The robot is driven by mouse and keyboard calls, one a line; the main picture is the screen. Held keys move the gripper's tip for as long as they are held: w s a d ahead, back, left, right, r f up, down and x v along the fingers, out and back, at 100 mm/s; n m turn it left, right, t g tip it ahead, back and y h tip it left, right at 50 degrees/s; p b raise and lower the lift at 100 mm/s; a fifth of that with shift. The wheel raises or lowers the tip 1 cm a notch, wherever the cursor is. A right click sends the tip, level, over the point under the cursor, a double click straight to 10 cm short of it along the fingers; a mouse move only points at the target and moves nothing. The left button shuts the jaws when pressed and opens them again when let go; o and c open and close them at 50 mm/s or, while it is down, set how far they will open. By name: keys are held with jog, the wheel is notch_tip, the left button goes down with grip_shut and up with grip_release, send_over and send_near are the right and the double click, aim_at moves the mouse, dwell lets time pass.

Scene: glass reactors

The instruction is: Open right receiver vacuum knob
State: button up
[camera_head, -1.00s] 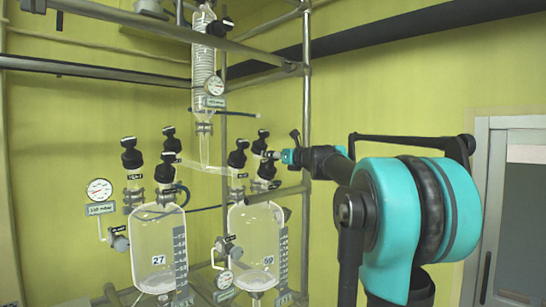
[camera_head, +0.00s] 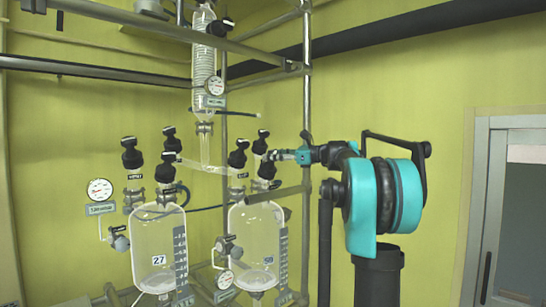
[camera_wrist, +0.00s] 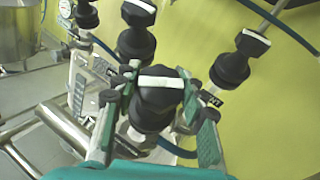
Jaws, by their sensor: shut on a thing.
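A black knob with a white bar on top (camera_wrist: 158,84) fills the middle of the wrist view. My gripper (camera_wrist: 157,98) is shut on it, with one finger on each side. In the head view my gripper (camera_head: 279,156) reaches in from the right to the black knob (camera_head: 267,168) at the right of the right glass receiver's top. The right receiver (camera_head: 257,240) is clear and looks nearly empty. My fingers partly hide the knob's sides, and its exact turn angle is hard to tell in the head view.
More black knobs stand close by, such as the one at the right of the wrist view (camera_wrist: 240,52). The left receiver (camera_head: 158,250) with a dial gauge (camera_head: 100,189) stands to the left. Metal frame bars (camera_head: 306,110) surround the glassware. A door (camera_head: 510,210) is at far right.

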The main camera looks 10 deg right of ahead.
jog(key=n+g, duration=0.5)
jog(key=shift+n+g+y, duration=0.3)
jog(key=shift+n+y, duration=0.1)
jog(key=shift+s+n+g+h, duration=0.1)
jog(key=shift+n+g+h, duration=0.4)
jog(key=shift+n+g, duration=1.6)
jog(key=o, duration=1.2)
